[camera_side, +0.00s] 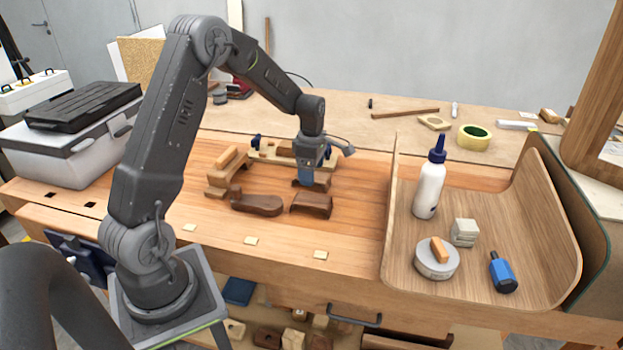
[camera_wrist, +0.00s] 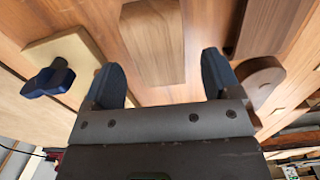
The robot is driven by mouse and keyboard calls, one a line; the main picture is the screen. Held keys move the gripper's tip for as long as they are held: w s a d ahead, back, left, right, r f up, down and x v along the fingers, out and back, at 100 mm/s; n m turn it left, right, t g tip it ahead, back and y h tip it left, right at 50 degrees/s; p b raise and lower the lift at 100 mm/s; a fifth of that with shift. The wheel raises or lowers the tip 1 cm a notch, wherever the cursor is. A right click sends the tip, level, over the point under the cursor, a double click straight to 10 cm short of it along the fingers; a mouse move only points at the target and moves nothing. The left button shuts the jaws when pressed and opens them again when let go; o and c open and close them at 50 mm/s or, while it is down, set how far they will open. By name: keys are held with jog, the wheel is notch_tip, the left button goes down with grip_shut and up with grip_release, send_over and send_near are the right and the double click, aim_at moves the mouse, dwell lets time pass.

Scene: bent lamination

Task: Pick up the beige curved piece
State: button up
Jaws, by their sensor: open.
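My gripper (camera_side: 307,176) points down over the workbench, fingers apart. In the wrist view my gripper (camera_wrist: 160,76) is open and empty, and a medium-brown wooden block (camera_wrist: 153,40) lies ahead of the gap between the fingers. The side view shows a brown block (camera_side: 318,185) just below and beside the fingertips, partly hidden by them. No piece is plainly both beige and curved; the lightest loose piece is a tan stepped one (camera_side: 226,168), left of my gripper. I cannot tell whether the gripper touches any piece.
A beige board with blue knobs (camera_side: 268,154) lies behind my gripper; a blue knob (camera_wrist: 50,79) shows in the wrist view. Dark brown shaped pieces (camera_side: 257,204) (camera_side: 312,205) lie in front. A curved wooden tray (camera_side: 545,235) at right holds a glue bottle (camera_side: 430,188) and several small items.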

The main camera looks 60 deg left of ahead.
jog(key=shift+f, duration=1.35)
jog(key=shift+c, duration=0.4)
jog(key=c, duration=0.9)
